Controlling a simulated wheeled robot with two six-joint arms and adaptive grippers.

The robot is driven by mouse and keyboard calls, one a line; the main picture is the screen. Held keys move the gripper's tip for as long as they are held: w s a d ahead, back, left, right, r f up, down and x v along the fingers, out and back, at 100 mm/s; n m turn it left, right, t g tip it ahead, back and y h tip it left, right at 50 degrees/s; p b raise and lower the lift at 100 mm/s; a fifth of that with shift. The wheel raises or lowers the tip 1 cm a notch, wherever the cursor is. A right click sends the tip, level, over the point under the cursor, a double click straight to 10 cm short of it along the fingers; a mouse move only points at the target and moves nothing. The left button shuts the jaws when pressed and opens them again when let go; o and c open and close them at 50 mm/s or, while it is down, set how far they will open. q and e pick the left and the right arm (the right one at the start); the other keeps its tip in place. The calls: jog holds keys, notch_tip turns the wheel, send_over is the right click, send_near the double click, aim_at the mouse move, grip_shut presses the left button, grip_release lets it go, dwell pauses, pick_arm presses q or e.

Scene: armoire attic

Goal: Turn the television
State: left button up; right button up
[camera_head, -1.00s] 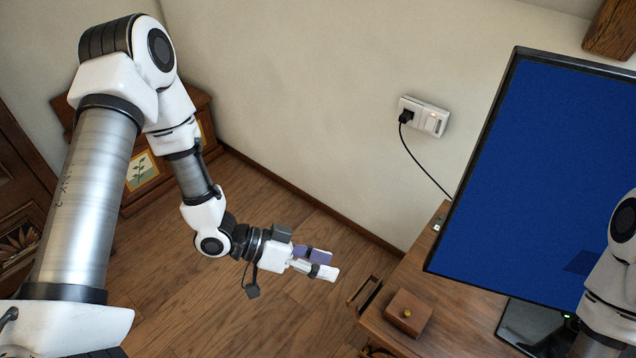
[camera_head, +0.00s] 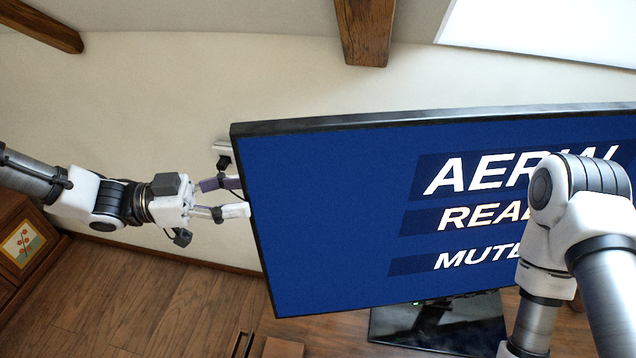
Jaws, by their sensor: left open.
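The television (camera_head: 330,220) fills the right half of the head view. Its screen is blue with white words, partly hidden by my right arm, and its black stand (camera_head: 440,322) rests on a wooden cabinet top. My left gripper (camera_head: 245,198) is open at the television's left edge, its fingers pointing right. One fingertip overlaps the edge in the picture; I cannot tell if it touches. My right arm crosses in front of the screen at the right; its gripper is out of view.
A small wooden box (camera_head: 283,348) sits at the lower edge of the view. Wooden beams (camera_head: 365,30) hang above. A chest (camera_head: 22,245) stands at the left, with bare floor between.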

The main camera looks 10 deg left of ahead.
aim_at(274, 194)
pick_arm(q)
jog(key=shift+s+d+r, duration=0.1)
jog(key=shift+s, duration=0.4)
jog(key=shift+d, duration=0.4)
jog(key=x, duration=0.5)
jog(key=shift+w+p, duration=0.4)
jog(key=shift+w+d, duration=0.1)
jog(key=shift+d, duration=0.25)
jog(key=shift+s+a, duration=0.25)
jog(key=shift+a, duration=0.1)
jog(key=shift+w+d, duration=0.1)
jog(key=shift+w, duration=0.05)
grip_shut()
pick_arm(e)
jog(key=shift+s+a+r, duration=0.35)
jog(key=shift+a+r, duration=0.15)
jog(key=shift+r, duration=0.25)
